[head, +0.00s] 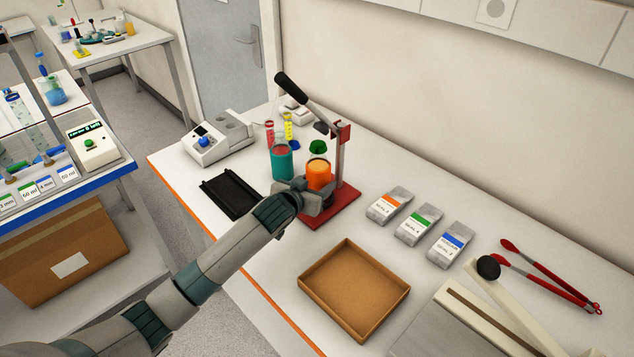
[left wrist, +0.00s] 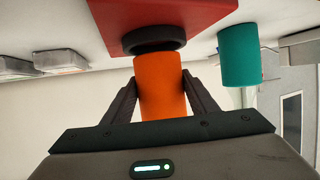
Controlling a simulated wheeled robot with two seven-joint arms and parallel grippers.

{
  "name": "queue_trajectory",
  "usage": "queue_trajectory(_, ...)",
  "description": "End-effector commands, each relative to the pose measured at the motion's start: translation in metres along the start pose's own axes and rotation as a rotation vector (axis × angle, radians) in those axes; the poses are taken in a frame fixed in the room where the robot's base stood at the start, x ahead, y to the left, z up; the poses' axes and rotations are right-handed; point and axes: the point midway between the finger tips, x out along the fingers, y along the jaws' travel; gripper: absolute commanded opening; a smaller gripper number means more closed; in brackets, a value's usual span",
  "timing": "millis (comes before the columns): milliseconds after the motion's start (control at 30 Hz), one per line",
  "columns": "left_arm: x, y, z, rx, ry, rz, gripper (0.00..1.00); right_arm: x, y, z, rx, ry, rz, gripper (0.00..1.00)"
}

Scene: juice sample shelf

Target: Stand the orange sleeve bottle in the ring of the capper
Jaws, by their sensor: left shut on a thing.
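The orange sleeve bottle (head: 319,175) stands upright in the jaws of my left gripper (head: 316,198), at the capper. In the left wrist view, which is upside down, both fingers (left wrist: 160,95) are shut on the sides of the orange sleeve (left wrist: 161,85). The capper has a red base (head: 345,212), a post and a raised black-handled lever (head: 291,88). Its dark ring (left wrist: 154,39) is at the bottle's lower end. The bottle lines up roughly with the ring; I cannot tell whether it is inside or just above. My right gripper is not in view.
A teal sleeve bottle (head: 282,163) stands close left of the orange one. A black tray (head: 231,197) lies left. A brown tray (head: 355,290) and several pouches (head: 390,205) lie right.

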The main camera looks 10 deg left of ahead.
Motion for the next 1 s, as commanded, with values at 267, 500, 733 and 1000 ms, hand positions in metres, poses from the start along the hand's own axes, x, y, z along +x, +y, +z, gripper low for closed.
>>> queue_trajectory(267,-0.0001,0.0,-0.0018,0.0,0.004,0.0,0.22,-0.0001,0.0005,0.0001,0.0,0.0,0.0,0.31)
queue_trajectory(500,-0.0002,0.0002,-0.0027,-0.001,0.004,0.0,0.22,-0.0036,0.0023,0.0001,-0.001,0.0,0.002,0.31)
queue_trajectory(733,0.0001,0.0002,-0.0023,-0.001,0.004,0.0,0.22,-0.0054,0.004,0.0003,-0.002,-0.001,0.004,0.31)
queue_trajectory(1000,0.0002,0.0002,-0.0019,-0.001,0.004,0.0,0.22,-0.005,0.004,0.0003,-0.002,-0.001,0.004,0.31)
